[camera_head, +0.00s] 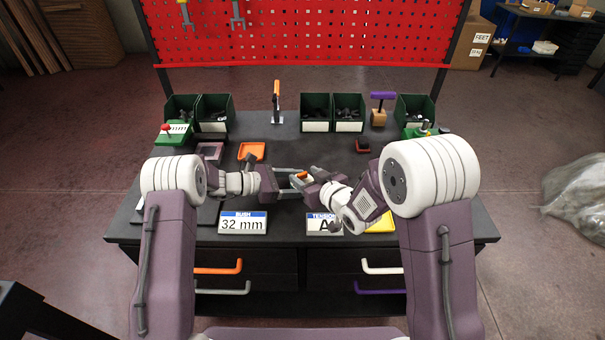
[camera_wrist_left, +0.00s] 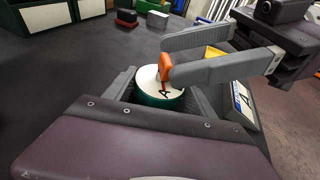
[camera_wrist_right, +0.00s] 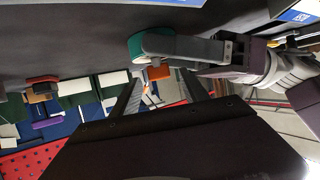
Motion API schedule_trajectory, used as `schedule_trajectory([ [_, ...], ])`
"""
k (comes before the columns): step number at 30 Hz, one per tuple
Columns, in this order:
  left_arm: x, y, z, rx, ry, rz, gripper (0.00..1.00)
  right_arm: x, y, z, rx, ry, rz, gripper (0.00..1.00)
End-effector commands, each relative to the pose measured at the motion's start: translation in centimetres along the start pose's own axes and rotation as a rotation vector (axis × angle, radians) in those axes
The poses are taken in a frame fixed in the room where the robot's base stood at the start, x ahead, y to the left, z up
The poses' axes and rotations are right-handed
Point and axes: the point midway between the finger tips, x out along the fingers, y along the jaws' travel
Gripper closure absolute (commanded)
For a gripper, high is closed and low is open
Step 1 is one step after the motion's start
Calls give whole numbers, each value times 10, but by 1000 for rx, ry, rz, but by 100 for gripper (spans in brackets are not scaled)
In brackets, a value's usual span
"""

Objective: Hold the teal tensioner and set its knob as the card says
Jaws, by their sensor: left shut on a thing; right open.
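The teal tensioner (camera_wrist_left: 158,97) is a short upright cylinder with a white top, a black letter A and an orange knob (camera_wrist_left: 164,66). In the head view the knob (camera_head: 302,175) shows between my grippers. My left gripper (camera_head: 288,184) is shut on the tensioner's body, its fingers on either side. In the right wrist view its grey finger covers much of the teal body (camera_wrist_right: 134,46). My right gripper (camera_wrist_right: 163,88) is open, fingers around or beside the orange knob; contact is unclear. The tension card (camera_head: 323,226) shows an A, partly hidden by my right arm; where the knob points is unclear.
A "BUSH 32 mm" card (camera_head: 243,223) stands at the table's front edge. A yellow tray (camera_head: 381,226) sits right of the tension card, partly behind my right arm. An orange tray (camera_head: 252,151) and green bins (camera_head: 316,112) lie farther back.

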Motion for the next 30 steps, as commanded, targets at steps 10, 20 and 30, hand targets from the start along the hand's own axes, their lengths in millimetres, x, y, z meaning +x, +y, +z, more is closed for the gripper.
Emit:
schedule_trajectory([
  [10,0,0,0,0,0,0,59,-49,0,0,0,1,1,47],
  [20,0,0,0,0,0,1,34,-49,0,0,0,0,0,47],
  [30,0,0,0,0,0,0,11,-49,0,0,0,0,0,47],
])
